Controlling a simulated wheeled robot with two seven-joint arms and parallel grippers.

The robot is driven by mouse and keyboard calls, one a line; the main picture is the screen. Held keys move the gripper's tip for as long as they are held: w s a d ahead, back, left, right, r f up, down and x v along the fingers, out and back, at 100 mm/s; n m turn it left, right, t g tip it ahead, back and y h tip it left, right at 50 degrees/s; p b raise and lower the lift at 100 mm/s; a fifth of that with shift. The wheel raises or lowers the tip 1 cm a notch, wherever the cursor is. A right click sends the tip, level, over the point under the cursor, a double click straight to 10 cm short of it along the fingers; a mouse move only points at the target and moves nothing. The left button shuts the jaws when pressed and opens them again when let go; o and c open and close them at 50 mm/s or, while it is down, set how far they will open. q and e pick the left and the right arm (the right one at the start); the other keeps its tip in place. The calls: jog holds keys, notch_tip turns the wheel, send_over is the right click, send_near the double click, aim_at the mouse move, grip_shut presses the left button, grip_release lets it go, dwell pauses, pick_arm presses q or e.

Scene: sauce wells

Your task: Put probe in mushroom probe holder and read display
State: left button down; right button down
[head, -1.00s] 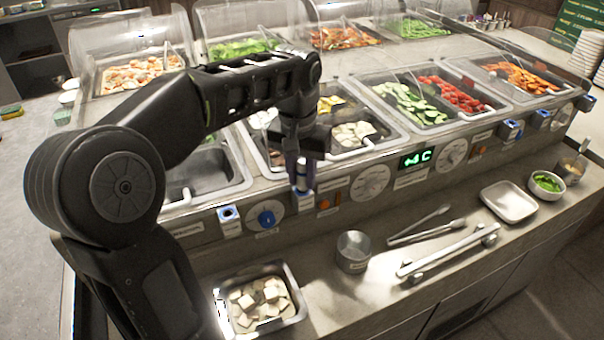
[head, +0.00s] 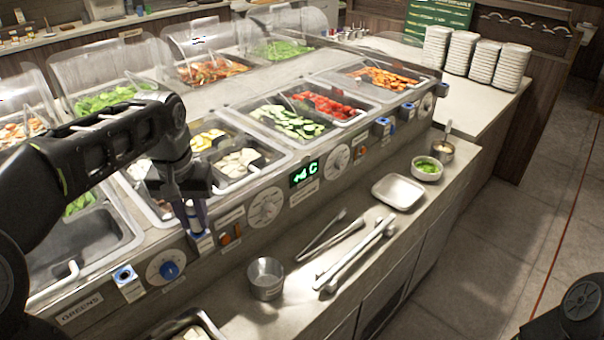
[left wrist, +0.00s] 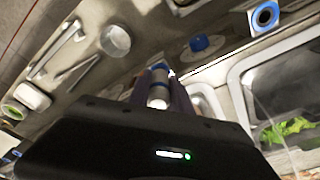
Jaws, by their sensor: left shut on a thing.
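My left gripper (head: 194,214) points down at the counter's front panel, below the well of pale slices that look like mushrooms (head: 238,161). It is shut on a white and blue cylinder, the probe, which shows between its fingers in the left wrist view (left wrist: 158,92). The probe's lower end is at a blue and white holder (head: 203,243) on the panel; I cannot tell whether it is fully seated. The green-lit display (head: 304,173) is to the right on the panel; its first character is unclear, followed by a C. My right gripper is not in view.
An empty blue and white holder (head: 125,277) and a blue knob (head: 169,270) are left of the gripper. A metal cup (head: 266,278), tongs (head: 335,235), a long metal handle (head: 355,255) and a white tray (head: 398,191) are on the lower ledge.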

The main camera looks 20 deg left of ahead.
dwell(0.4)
